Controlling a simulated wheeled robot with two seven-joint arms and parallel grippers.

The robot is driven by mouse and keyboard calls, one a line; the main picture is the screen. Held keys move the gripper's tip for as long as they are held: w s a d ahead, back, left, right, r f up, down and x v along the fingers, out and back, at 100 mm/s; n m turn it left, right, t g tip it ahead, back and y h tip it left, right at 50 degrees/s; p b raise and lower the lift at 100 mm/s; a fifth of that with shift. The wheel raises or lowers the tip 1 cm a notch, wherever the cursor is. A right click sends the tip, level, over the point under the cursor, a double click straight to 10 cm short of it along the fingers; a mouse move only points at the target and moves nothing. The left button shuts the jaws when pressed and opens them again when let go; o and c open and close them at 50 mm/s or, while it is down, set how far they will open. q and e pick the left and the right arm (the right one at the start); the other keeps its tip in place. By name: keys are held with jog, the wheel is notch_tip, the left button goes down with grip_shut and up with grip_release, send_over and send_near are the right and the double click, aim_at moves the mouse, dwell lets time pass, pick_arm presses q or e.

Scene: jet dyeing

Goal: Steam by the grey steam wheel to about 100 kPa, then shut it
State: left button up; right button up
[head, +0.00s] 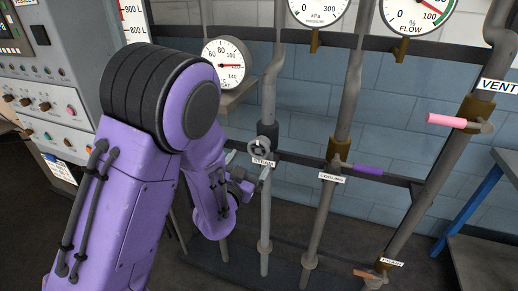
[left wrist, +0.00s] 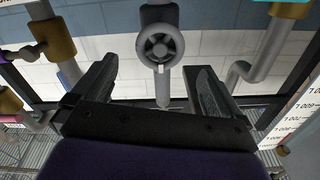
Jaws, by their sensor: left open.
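The grey steam wheel (head: 262,146) sits on a vertical grey pipe, just above the STEAM label (head: 263,162). My left gripper (head: 248,166) is open just below and in front of the wheel, near the label. In the left wrist view the wheel (left wrist: 160,44) lies beyond the two spread fingers (left wrist: 152,80), roughly centred between them and apart from both. Nothing is between the fingers. The kPa pressure gauge (head: 318,12) is at the top, cut by the picture edge; I cannot make out its needle reading. My right gripper is not in view.
The purple cooling handle (head: 367,169), pink vent handle (head: 446,121) and orange drain handle (head: 366,274) are to the right. A temperature gauge (head: 226,66) and flow gauge (head: 418,14) are above. A control cabinet (head: 50,100) stands at left, a blue-legged table (head: 475,205) at right.

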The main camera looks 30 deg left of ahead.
aim_at(257, 151)
pick_arm(q)
jog(key=p+x, duration=0.2)
jog(key=x, duration=0.5)
jog(key=shift+w+a, duration=0.2)
jog(key=shift+w, duration=0.45)
jog(key=c, duration=1)
